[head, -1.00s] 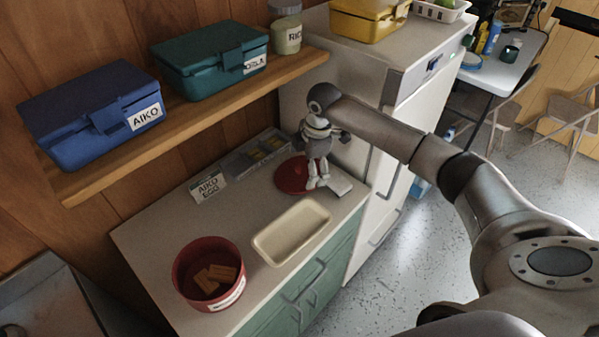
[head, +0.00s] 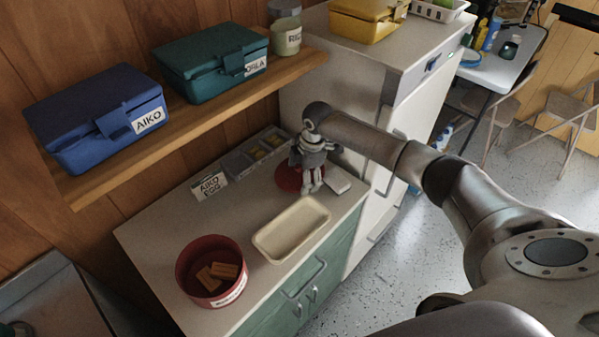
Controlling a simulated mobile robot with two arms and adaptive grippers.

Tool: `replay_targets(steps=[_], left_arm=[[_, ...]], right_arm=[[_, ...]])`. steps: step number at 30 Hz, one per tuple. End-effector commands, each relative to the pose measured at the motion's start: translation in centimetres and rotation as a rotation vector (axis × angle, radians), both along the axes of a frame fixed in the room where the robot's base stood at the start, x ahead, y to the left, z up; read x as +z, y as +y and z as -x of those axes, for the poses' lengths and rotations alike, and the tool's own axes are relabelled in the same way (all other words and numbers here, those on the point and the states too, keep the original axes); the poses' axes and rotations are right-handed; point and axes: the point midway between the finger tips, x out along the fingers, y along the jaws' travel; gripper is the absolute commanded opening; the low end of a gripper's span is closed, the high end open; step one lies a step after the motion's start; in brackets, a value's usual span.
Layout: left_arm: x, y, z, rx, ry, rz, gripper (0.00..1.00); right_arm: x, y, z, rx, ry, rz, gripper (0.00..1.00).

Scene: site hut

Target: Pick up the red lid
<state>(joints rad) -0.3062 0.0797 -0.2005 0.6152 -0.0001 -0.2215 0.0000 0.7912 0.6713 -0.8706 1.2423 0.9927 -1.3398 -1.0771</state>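The red lid (head: 287,178) lies flat on the counter near its back right, in front of the grey divided tray. My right gripper (head: 311,188) points down at the lid's right side and hides part of it. The fingertips are close to the lid and the counter. I cannot tell whether they touch the lid, or how far apart they are. My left gripper is out of view.
A red tub (head: 209,291) with brown blocks and a cream tray (head: 291,229) stand on the counter (head: 155,232). A label card (head: 209,185) stands left. The shelf (head: 190,127) with boxes overhangs the back; a fridge (head: 345,90) bounds the right.

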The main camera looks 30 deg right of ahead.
Motion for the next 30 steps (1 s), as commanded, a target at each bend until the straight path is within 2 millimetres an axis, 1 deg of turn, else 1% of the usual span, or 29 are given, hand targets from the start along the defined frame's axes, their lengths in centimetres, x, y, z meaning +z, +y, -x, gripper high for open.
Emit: replay_targets(steps=[1, 3, 11, 16, 19, 21, 23, 30], left_arm=[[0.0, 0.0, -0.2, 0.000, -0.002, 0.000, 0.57], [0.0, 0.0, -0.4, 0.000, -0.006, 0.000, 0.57], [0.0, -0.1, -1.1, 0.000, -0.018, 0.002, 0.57], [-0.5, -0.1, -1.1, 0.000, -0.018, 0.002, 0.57], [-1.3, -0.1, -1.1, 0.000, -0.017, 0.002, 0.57], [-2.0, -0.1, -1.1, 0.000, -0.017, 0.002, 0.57], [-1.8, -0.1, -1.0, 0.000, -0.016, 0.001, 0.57], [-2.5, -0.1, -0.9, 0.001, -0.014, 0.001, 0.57]], right_arm=[[0.0, 0.0, 0.0, 0.000, 0.001, 0.001, 0.63], [0.0, 0.0, 0.0, 0.000, 0.001, 0.001, 0.56], [0.0, 0.0, 0.0, 0.000, 0.001, 0.001, 0.56], [0.7, -0.1, 0.0, -0.001, -0.001, 0.000, 0.56], [1.7, -0.1, -0.1, -0.001, -0.004, 0.000, 0.56], [2.8, -0.1, -0.2, 0.000, -0.006, 0.001, 0.56], [3.6, 0.2, 0.4, 0.001, -0.001, -0.001, 0.56], [6.3, 1.1, 2.6, 0.002, -0.002, 0.001, 0.56]])
